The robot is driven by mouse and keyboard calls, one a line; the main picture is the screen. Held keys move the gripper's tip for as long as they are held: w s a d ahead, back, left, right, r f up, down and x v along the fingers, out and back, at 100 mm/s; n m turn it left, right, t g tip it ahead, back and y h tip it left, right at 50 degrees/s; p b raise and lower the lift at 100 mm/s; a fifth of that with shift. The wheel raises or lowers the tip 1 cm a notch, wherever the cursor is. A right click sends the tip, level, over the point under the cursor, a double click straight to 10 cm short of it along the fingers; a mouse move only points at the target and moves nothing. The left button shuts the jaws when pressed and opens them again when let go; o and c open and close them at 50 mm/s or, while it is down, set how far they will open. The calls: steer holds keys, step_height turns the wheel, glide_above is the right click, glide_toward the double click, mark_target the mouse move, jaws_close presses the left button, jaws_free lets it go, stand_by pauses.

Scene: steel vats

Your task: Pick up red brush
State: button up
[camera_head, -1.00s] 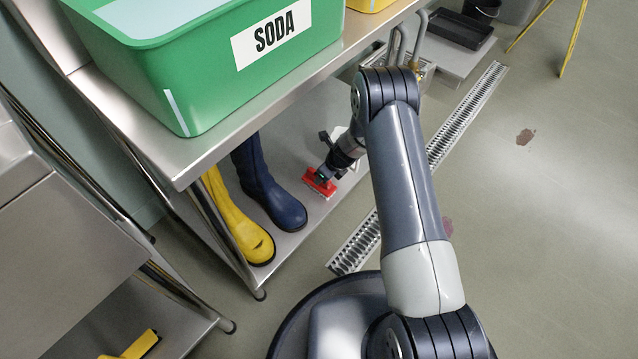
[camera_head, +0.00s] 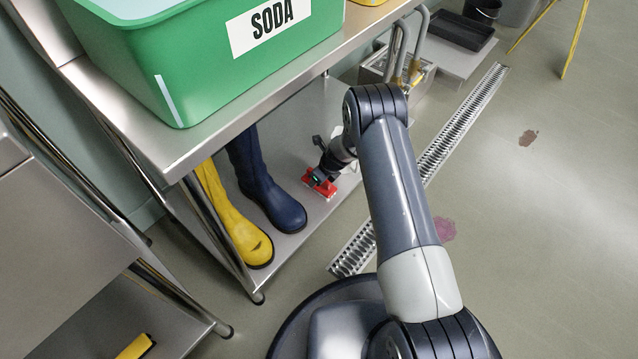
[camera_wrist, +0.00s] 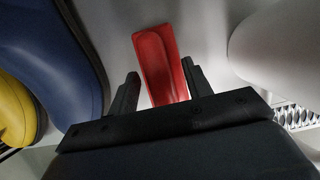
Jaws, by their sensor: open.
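The red brush (camera_head: 322,184) lies on the low steel shelf under the table, to the right of the boots. In the wrist view the red brush (camera_wrist: 160,62) shows its long handle or back between and beyond the two dark fingers. My gripper (camera_head: 318,175) reaches down at the brush from the arm side and partly covers it. In the wrist view my gripper (camera_wrist: 160,85) is open, with one finger on each side of the brush. A gap shows on the left side; the right finger is close to the brush. I cannot tell whether it touches.
A blue boot (camera_head: 268,195) and a yellow boot (camera_head: 232,220) stand just left of the brush. The steel table (camera_head: 215,135) with a green SODA bin (camera_head: 210,65) overhangs the shelf. A white rounded object (camera_wrist: 280,50) is close on the right in the wrist view. A floor drain (camera_head: 440,150) runs alongside.

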steer(key=shift+f, duration=0.1)
jaws_close()
stand_by(0.3)
step_height(320, 180, up, 10)
steer(key=p, duration=0.5)
steer(key=shift+r, duration=0.2)
steer(key=c, duration=0.7)
jaws_free()
steer(key=shift+c, duration=1.4)
steer(key=shift+d+f, duration=0.1)
